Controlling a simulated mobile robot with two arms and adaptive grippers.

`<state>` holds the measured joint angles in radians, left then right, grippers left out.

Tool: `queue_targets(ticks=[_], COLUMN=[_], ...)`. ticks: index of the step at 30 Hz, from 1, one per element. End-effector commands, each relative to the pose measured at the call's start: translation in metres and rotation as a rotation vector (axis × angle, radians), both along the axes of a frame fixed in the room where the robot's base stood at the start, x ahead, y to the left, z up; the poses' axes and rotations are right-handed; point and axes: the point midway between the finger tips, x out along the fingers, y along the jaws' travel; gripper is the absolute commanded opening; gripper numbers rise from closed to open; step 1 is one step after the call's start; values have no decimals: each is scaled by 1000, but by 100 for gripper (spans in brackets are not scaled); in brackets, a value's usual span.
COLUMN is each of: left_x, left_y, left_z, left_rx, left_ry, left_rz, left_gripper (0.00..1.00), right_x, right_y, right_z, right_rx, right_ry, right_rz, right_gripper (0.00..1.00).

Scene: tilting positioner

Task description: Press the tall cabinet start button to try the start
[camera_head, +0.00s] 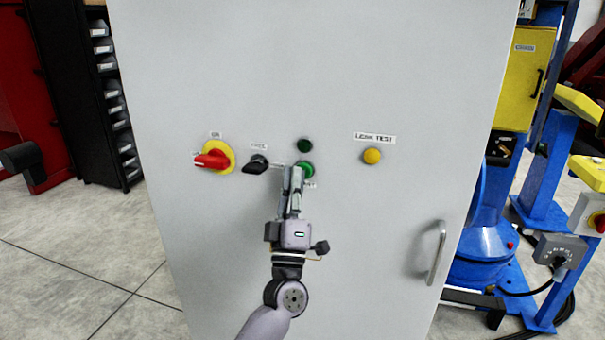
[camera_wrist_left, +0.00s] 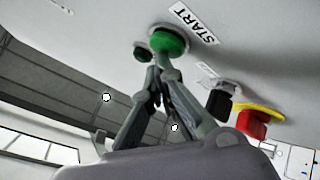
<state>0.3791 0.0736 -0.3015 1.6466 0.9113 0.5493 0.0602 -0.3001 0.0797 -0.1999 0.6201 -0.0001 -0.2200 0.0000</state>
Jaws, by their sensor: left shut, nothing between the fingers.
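The tall grey cabinet (camera_head: 320,60) fills the middle of the head view. Its green start button (camera_head: 306,168) sits below a dark green lamp (camera_head: 304,146). In the left wrist view the green button (camera_wrist_left: 168,42) is beside the START label (camera_wrist_left: 194,24). My left gripper (camera_head: 293,175) is shut and empty, with its fingertips at the button and covering part of it. In the left wrist view the fingertips (camera_wrist_left: 160,62) overlap the button's lower edge; I cannot tell whether it is pushed in. My right gripper is not in view.
A red rotary switch (camera_head: 213,159) on a yellow plate and a black selector knob (camera_head: 257,165) are left of the button. A yellow lamp-test button (camera_head: 372,156) is to the right. A door handle (camera_head: 436,253) sticks out lower right. Blue machinery (camera_head: 485,245) stands beyond.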

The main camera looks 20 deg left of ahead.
Motion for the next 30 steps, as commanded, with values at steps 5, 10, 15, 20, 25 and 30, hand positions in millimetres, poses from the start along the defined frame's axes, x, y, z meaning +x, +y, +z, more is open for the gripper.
queue_targets(ticks=[5, 10, 15, 20, 25, 30], left_x=[0, -5, -14, -18, -18, -24], left_y=[0, 0, 0, 0, 0, 1], left_z=[0, 1, 1, 0, 0, 0], left_rx=[0, -1, -1, 0, 0, 0], left_ry=[0, 1, 1, 0, 0, 1], left_rz=[0, -1, -1, 0, 0, 0], left_gripper=[0, 0, 0, 0, 0, 0], right_x=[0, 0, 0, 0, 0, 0], right_y=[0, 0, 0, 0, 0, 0], right_z=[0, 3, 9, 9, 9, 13], right_rx=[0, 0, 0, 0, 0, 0], right_ry=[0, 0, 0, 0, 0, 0], right_rz=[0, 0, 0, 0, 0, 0], right_gripper=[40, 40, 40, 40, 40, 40])
